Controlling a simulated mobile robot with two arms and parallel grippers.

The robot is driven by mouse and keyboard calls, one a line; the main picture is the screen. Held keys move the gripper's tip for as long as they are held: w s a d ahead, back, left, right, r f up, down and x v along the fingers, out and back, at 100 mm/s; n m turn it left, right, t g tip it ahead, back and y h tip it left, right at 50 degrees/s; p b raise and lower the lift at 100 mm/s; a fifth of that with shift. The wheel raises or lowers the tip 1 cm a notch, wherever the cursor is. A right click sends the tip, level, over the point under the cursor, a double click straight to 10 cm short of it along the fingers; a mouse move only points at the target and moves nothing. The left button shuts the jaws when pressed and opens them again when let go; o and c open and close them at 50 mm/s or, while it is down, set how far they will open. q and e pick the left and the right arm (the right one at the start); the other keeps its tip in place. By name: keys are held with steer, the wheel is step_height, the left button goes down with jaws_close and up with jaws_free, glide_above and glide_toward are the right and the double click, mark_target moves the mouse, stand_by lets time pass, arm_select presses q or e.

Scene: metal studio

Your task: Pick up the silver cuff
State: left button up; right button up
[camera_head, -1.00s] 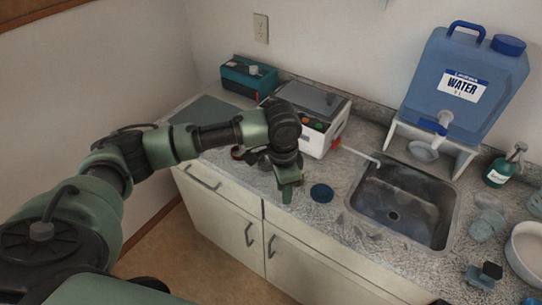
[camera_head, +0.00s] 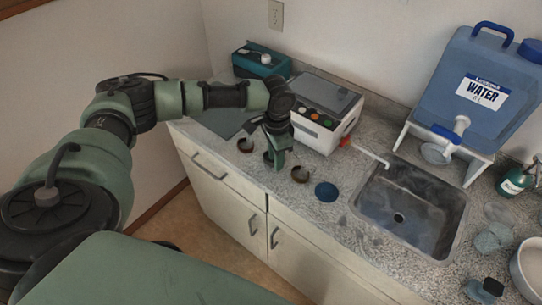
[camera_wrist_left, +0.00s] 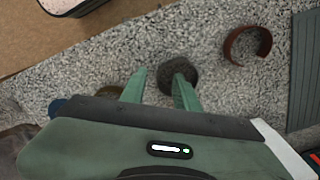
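A dark grey round piece (camera_wrist_left: 178,72), which I take for the silver cuff, lies on the speckled counter at the fingertips of my left gripper (camera_wrist_left: 160,88). The fingers are apart, and the piece shows between and beyond them, nearer the right finger. In the head view my left gripper (camera_head: 276,162) points down over the counter's front part and partly hides this piece. I cannot tell whether the fingers touch it. A copper-brown open cuff (camera_wrist_left: 247,45) lies to its right in the wrist view. My right gripper is not in view.
A brownish ring (camera_head: 300,173) and a blue disc (camera_head: 327,191) lie right of the gripper. A white and grey machine (camera_head: 325,112) stands behind it. The sink (camera_head: 412,205) is at the right, a grey mat (camera_head: 222,122) at the left. The counter's front edge is close.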

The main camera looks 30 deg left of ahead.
arm_select(q)
jaws_close()
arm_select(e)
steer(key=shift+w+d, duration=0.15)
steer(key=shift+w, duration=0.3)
